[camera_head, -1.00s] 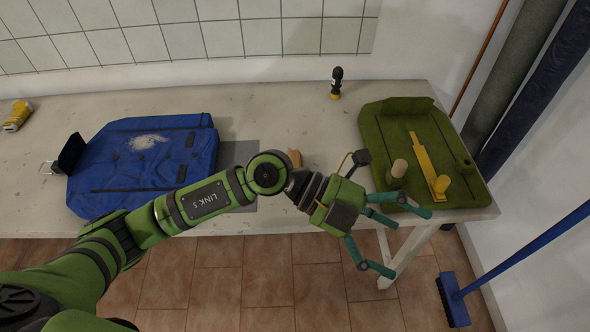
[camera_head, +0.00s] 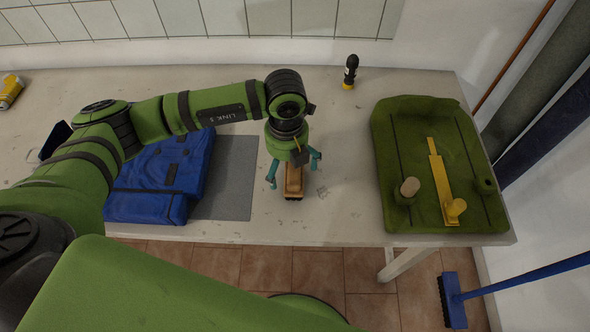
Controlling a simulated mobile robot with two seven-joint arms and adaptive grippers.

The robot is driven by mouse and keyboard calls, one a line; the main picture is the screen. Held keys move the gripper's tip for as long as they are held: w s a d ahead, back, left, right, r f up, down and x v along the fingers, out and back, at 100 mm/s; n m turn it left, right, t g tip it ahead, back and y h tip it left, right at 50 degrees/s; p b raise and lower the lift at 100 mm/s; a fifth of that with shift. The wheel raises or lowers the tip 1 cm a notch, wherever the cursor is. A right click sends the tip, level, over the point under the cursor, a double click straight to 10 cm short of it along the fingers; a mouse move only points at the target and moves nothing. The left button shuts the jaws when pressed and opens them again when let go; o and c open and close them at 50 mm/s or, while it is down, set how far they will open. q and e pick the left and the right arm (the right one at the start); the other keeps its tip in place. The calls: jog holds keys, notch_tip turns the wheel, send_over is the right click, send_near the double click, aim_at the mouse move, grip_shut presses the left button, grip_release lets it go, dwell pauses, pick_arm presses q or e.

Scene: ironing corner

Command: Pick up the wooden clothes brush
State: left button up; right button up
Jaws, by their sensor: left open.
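The wooden clothes brush (camera_head: 293,187) lies on the pale table, with a tan wooden body and dark bristles along its lower edge. Its far part is hidden under my left gripper. My left gripper (camera_head: 294,170) points down over the brush with its teal fingers spread, one to the left and one to the right of it. The gripper is open; I cannot tell whether either finger touches the brush. My right gripper is not in view.
A blue folded garment (camera_head: 150,205) and a grey mat (camera_head: 232,185) lie to the left. A green padded tray (camera_head: 400,125) with a yellow tool (camera_head: 438,190) is at the right. A dark bottle (camera_head: 350,72) stands at the back. The table between brush and tray is clear.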

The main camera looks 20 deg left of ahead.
aim_at(289, 169)
pick_arm(q)
notch_tip(289, 169, down, 3)
jog(key=shift+w+r+p, duration=0.1)
jog(key=shift+r+p, duration=0.05)
jog(key=shift+p, duration=0.3)
jog(key=shift+w+d+f, duration=0.1)
jog(key=shift+f, duration=0.65)
jog(key=c, duration=1.1)
jog(key=shift+c, duration=0.7)
jog(key=shift+r, duration=0.5)
notch_tip(289, 169, up, 2)
jog(key=shift+w+r+b, duration=0.1)
jog(key=shift+r+b, duration=0.1)
jog(key=shift+b, duration=0.55)
jog(key=s+d+r+b, duration=0.1)
jog(key=d+r, duration=0.1)
jog(key=d, duration=0.1)
jog(key=s+d+r+b, duration=0.1)
jog(key=d+r, duration=0.2)
jog(key=d, duration=0.1)
jog(key=s+d+r+b, duration=0.1)
jog(key=s+d+r, duration=0.1)
jog(key=d, duration=0.2)
jog(key=shift+r, duration=0.35)
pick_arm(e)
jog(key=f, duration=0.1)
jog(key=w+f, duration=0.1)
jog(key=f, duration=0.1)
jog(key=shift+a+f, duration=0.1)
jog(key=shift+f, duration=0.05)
